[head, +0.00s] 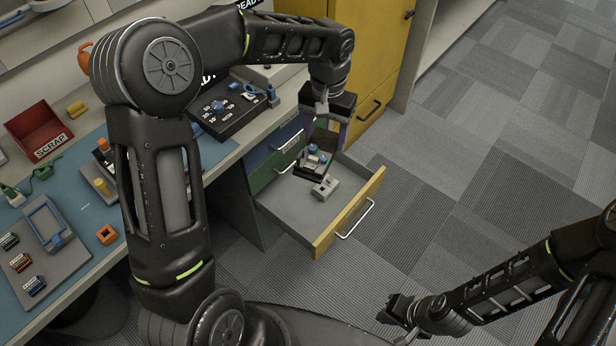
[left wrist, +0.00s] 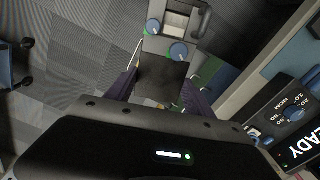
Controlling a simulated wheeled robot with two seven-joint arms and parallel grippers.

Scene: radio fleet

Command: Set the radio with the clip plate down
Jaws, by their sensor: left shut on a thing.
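My left gripper (head: 328,140) points down over an open drawer (head: 285,208) and is shut on a dark radio (head: 311,167) with blue knobs. In the left wrist view the radio (left wrist: 160,80) is a dark block between the two fingers (left wrist: 158,88), its knobs at the far end. A light grey piece (head: 325,186) with a square opening shows just beside the radio in the head view. I cannot tell whether it is the clip plate, or whether the radio touches the drawer floor. My right gripper (head: 402,315) hangs over the carpet at lower right, its jaws unclear.
The drawer's yellow front (head: 348,215) juts out over the carpet. A bench (head: 85,215) at left holds a red scrap bin (head: 40,130), a grey tray (head: 42,240) and a black knobbed unit (head: 228,108). A yellow cabinet (head: 372,50) stands behind. The drawer's front floor is bare.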

